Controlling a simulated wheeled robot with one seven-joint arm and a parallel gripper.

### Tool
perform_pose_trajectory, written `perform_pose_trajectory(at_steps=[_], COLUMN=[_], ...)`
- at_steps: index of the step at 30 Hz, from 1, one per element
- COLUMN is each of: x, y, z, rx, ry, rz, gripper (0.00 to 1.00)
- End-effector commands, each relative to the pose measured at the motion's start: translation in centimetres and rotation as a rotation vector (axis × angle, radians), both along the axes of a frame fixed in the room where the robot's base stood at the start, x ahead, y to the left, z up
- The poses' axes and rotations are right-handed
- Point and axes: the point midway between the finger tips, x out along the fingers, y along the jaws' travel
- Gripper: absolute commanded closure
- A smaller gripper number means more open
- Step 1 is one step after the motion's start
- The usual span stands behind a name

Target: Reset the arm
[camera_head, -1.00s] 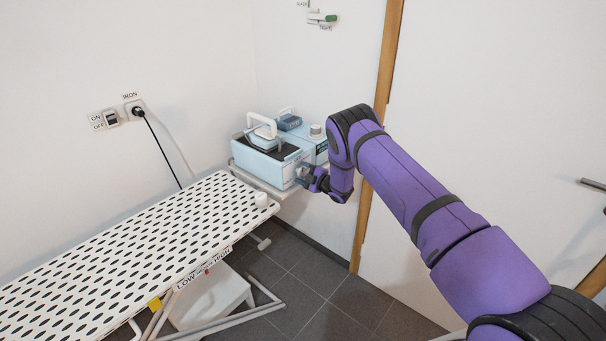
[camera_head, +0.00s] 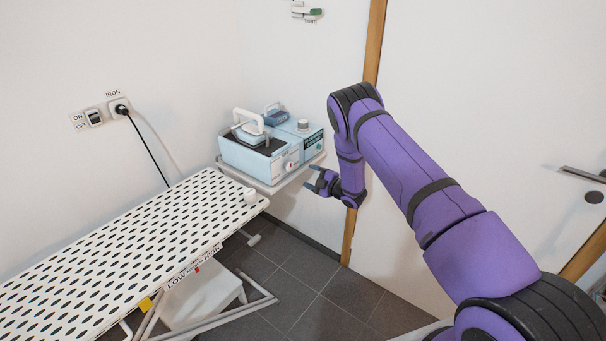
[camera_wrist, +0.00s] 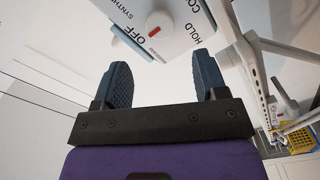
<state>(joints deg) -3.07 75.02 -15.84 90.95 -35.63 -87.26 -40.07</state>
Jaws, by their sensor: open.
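My gripper (camera_head: 314,180) is open and empty at the end of my purple arm. In the head view it hangs in the air just right of and in front of the light blue ironing station (camera_head: 262,153). In the wrist view the two dark fingers of my gripper (camera_wrist: 161,82) stand wide apart with nothing between them. Beyond them is the station's dial (camera_wrist: 160,24), white with a red mark, ringed by words including OFF and HOLD. The fingers are apart from the dial.
The white perforated ironing board (camera_head: 130,245) stretches across the lower left, with a shelf under the station at its far end. A door (camera_head: 480,120) with a handle (camera_head: 584,174) is at right. A socket (camera_head: 119,107) and switch are on the left wall. Dark floor tiles lie clear below my arm.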

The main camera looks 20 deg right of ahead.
Motion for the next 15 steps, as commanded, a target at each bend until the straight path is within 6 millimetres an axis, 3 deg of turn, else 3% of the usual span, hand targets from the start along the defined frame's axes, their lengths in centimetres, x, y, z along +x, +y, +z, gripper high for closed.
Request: perform_pose_trajectory(at_steps=[15], x=[-0.75], y=[-0.49], z=[0.0], rx=[0.0], ry=[0.0], rz=[0.001], gripper=[0.34])
